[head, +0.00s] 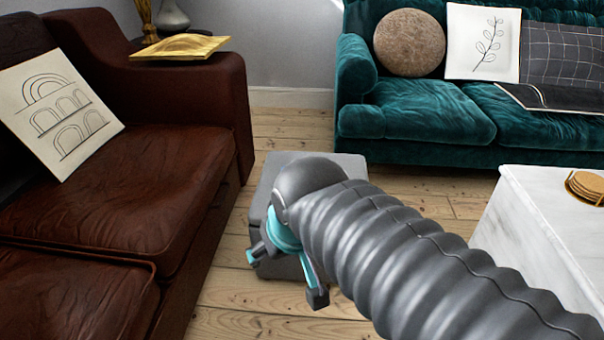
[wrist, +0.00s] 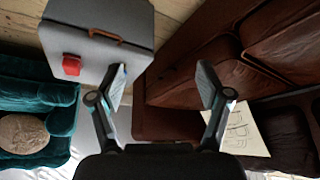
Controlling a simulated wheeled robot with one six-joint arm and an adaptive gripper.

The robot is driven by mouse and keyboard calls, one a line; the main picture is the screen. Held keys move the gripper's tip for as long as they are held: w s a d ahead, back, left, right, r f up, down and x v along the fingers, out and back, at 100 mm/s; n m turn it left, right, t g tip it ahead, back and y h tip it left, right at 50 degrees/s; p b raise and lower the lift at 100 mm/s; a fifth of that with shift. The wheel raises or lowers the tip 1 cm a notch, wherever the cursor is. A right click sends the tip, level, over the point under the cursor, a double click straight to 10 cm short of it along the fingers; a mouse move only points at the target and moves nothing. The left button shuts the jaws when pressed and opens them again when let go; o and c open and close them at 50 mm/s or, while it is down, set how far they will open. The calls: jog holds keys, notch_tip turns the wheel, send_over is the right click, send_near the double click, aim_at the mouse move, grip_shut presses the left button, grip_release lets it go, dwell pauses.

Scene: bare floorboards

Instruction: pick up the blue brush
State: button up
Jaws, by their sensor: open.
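I cannot make out a blue brush in either view. My gripper (head: 285,276) hangs above the floor in front of a grey box-like stool (head: 262,190) in the head view, partly hiding it. In the wrist view my gripper (wrist: 162,78) is open, with its two fingers wide apart and nothing between them. The grey stool (wrist: 125,52) is at the upper left there, partly behind the left finger. A small red block-like thing (wrist: 71,64) and a thin reddish-brown strip (wrist: 92,28) show on it.
A brown leather sofa (head: 150,180) stands on the left with a white cushion (head: 58,112). A teal sofa (head: 420,112) is at the back. A white marble table (head: 545,240) with coasters (head: 586,187) is at the right. Bare floorboards (head: 285,125) lie between.

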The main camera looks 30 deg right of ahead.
jog(key=w+d+m+g+h+p, duration=0.1)
jog(key=w+d+m+p, duration=0.15)
jog(key=w+d, duration=0.7)
jog(key=w+d+m+h+p, duration=0.15)
jog(key=w+p, duration=0.25)
jog(key=w, duration=1.2)
jog(key=shift+m+g+y, duration=0.25)
jog(key=shift+m+g, duration=0.15)
jog(key=shift+m, duration=0.3)
jog(key=w+d+f, duration=0.2)
jog(key=w+f, duration=0.1)
jog(key=f, duration=0.2)
jog(key=w+d+f, duration=0.3)
jog(key=w+f, duration=0.1)
jog(key=f, duration=0.2)
jog(key=w+d+f, duration=0.2)
jog(key=w+f, duration=0.1)
jog(key=f, duration=0.3)
jog(key=shift+w+d+f, duration=0.2)
jog(key=shift+w+d, duration=0.15)
jog(key=c, duration=1.3)
